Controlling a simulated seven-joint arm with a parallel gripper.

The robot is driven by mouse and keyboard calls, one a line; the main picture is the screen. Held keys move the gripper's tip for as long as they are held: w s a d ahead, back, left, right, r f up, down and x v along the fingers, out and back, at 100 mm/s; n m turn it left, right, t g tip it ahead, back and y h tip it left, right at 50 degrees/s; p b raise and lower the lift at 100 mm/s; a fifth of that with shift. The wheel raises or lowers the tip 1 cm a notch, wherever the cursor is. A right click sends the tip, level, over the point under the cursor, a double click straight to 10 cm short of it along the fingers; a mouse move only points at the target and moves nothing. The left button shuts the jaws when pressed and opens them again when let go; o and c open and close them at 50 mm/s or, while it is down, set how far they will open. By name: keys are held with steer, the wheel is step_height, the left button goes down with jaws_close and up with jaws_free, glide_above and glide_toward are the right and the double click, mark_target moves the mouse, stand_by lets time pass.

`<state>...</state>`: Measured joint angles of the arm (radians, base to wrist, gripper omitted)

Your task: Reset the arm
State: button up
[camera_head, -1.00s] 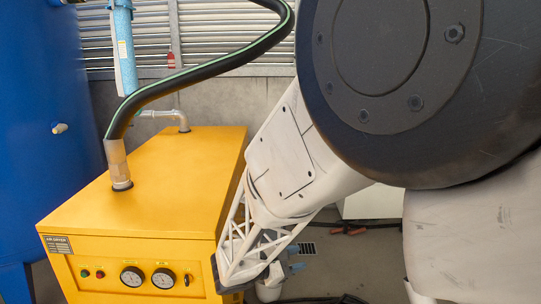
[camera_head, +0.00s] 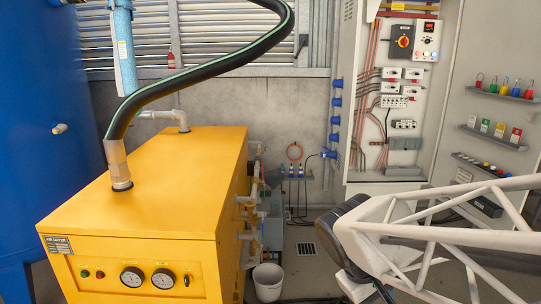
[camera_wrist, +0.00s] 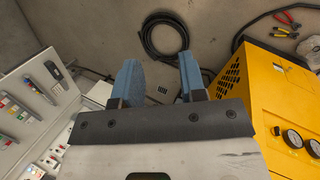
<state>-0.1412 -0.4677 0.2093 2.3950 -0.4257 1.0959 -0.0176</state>
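My gripper (camera_wrist: 161,77) shows in the wrist view with its two blue fingers apart and nothing between them. Bare grey floor and part of a black hose lie beyond the fingertips. In the head view, a white lattice link of my arm reaches in from the right edge at the lower right. The gripper's fingers cannot be made out in the head view.
The yellow air dryer (camera_head: 150,190) stands left of my arm, with a blue tank (camera_head: 45,130) behind it. An open electrical cabinet (camera_head: 390,90) stands at the back right. A white bucket (camera_head: 268,280) sits beside the dryer. A black hose (camera_wrist: 160,45) and pliers (camera_wrist: 287,19) lie on the floor.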

steer(key=s+a+r+m+t+y, duration=0.1)
steer(key=s+r+m+t+y, duration=0.1)
steer(key=s, duration=0.4)
steer(key=shift+s+r+m+t+y, duration=0.25)
steer(key=shift+r+m+y, duration=0.35)
steer(key=shift+m+y, duration=0.6)
